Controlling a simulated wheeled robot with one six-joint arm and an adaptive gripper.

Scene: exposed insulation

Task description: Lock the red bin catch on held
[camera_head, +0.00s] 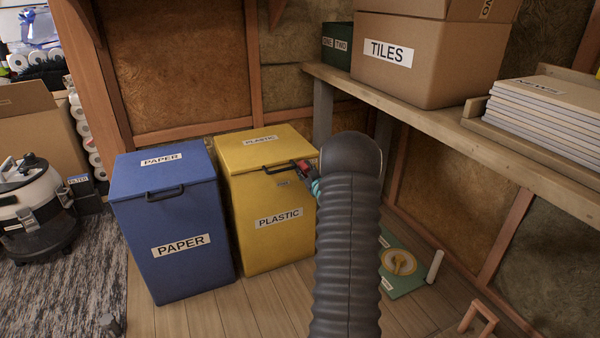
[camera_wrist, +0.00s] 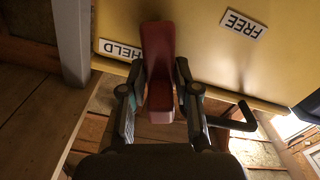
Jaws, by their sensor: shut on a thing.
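The yellow plastic bin (camera_head: 268,200) stands with its lid down. In the wrist view its yellow face (camera_wrist: 205,60) appears upside down, with a HELD label (camera_wrist: 120,49) and a FREE label (camera_wrist: 244,24). The red catch (camera_wrist: 158,50) lies close beside the HELD label, seeming to overlap its right end, and is apart from FREE. My gripper (camera_wrist: 156,95) is shut on the red catch, one finger on each side. In the head view a bit of the red catch (camera_head: 303,166) shows beside my arm, which hides most of my gripper (camera_head: 314,186).
A black handle (camera_wrist: 240,118) sticks out near the catch. The blue paper bin (camera_head: 175,230) stands close to the left. A wooden shelf (camera_head: 440,125) with a tiles box (camera_head: 420,60) runs along the right. Some floor (camera_head: 265,300) in front of the bins is clear.

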